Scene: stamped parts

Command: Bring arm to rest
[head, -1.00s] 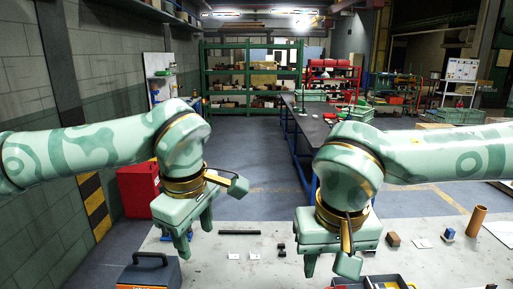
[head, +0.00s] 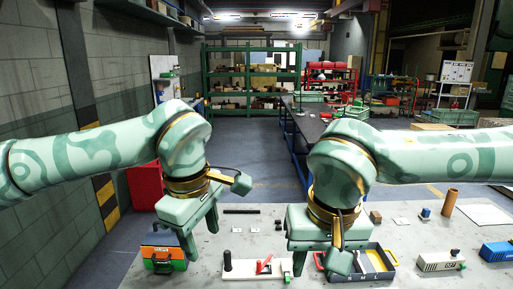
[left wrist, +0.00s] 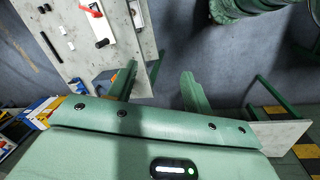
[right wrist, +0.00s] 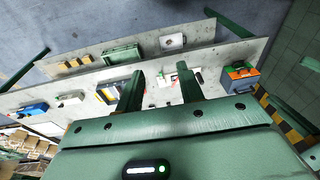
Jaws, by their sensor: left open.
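In the head view my left arm comes in from the left. Its gripper (head: 200,236) points down above the bench's left part, open, near the toolbox. In the left wrist view its two fingers (left wrist: 157,82) stand apart with only floor and bench edge behind them. My right arm comes in from the right. Its gripper (head: 319,264) points down over the middle of the bench, beside the divided tray. In the right wrist view its fingers (right wrist: 158,90) are apart with nothing held between them. Both grippers look clear of the bench parts, though the right one's height above them is hard to judge.
The grey bench (head: 225,250) carries an orange, green and blue toolbox (head: 163,252), a white fixture with a red lever (head: 263,266), a divided tray (head: 382,268), a white unit (head: 440,262), a blue box (head: 497,252) and a brown tube (head: 450,202). A wall is left.

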